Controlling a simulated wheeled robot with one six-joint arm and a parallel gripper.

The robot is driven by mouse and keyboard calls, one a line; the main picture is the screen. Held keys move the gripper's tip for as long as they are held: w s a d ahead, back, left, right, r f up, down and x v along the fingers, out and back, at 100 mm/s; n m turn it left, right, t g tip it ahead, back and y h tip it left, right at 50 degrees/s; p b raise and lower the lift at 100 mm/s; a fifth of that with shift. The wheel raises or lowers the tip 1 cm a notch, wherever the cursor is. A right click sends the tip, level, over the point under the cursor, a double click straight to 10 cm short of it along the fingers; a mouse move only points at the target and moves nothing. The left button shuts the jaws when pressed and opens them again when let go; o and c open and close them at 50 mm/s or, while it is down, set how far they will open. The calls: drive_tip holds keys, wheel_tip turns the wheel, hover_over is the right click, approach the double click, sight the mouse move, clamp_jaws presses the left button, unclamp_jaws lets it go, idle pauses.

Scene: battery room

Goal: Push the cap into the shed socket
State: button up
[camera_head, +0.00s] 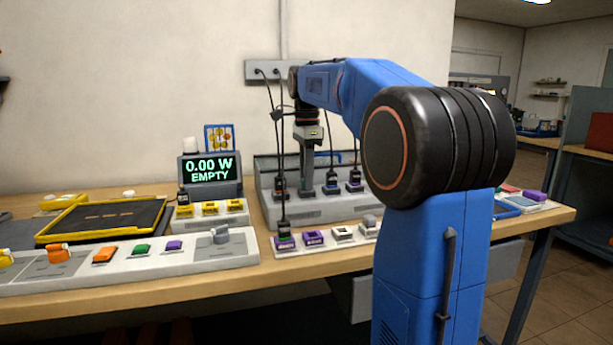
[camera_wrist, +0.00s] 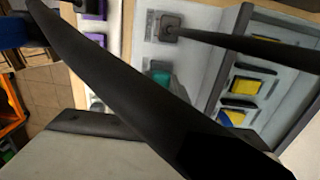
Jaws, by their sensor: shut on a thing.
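My gripper (camera_head: 306,172) points straight down over the grey rack at the back of the bench. Its jaws are shut on a small dark piece at the rack, which I take to be the cap; the fingers mostly hide it. I cannot tell how deep it sits. Dark plugs with cables stand in the rack to its left (camera_head: 280,187) and right (camera_head: 355,180). The labels are too small to read, so I cannot pick out the shed socket.
A display (camera_head: 210,168) reads 0.00 W EMPTY, above yellow blocks (camera_head: 210,208). A black and yellow tray (camera_head: 105,218) and a control strip (camera_head: 135,262) fill the left. Cables hang from a wall box (camera_head: 262,70) beside my arm. A cable (camera_wrist: 245,42) crosses the wrist view.

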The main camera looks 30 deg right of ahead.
drive_tip(key=shift+f, duration=0.15)
drive_tip(key=o, duration=0.7)
wheel_tip(320, 180, up, 11)
idle(1.1)
idle(0.6)
